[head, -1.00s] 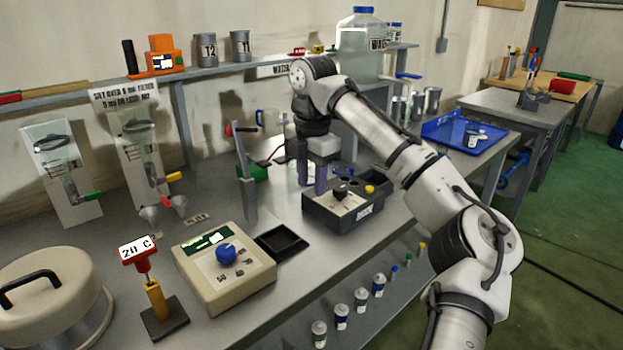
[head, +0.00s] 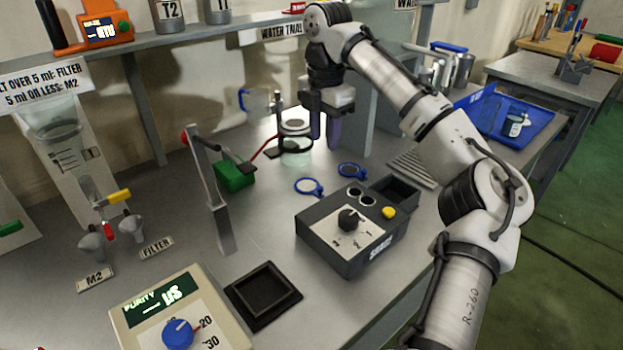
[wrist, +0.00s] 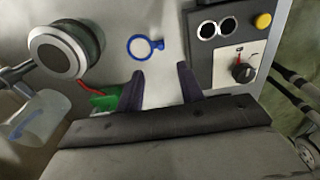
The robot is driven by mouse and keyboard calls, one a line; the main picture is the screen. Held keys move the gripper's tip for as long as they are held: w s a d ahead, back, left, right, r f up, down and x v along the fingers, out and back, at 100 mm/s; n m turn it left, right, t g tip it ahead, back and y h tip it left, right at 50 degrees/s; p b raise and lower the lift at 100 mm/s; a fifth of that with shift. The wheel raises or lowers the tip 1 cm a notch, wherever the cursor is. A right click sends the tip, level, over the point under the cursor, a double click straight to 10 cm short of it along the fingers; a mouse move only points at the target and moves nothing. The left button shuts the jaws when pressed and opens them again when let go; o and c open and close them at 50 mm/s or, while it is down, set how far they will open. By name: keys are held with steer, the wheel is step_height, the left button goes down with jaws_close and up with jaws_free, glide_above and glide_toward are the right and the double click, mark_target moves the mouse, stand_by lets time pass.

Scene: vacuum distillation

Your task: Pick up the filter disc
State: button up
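Two blue rings with small tabs lie flat on the bench, the left ring (head: 309,187) and the right ring (head: 352,171). They look like filter discs; I cannot tell which one the task means. My gripper (head: 325,144) is above the bench behind them, fingers pointing down. In the wrist view my gripper (wrist: 160,78) is open and empty. One blue ring (wrist: 130,48) shows there beyond the fingertips, apart from them. The other ring is not visible in that view.
A dark control box (head: 335,262) stands in front of the rings. A stand with a glass vessel (head: 296,158) is left of my gripper, near a green block (head: 235,176). A metal lever post (head: 219,215) stands further left.

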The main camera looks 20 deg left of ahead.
glide_above(320, 188)
steer(key=f, duration=0.7)
steer(key=shift+w+d+f, duration=0.15)
steer(key=shift+w+d, duration=0.1)
steer(key=shift+w, duration=0.05)
steer(key=shift+s+a+f, duration=0.1)
steer(key=shift+a+f, duration=0.05)
steer(key=shift+f, duration=1.35)
steer(key=shift+s+a+f, duration=0.1)
steer(key=shift+f, duration=1.35)
jaws_close()
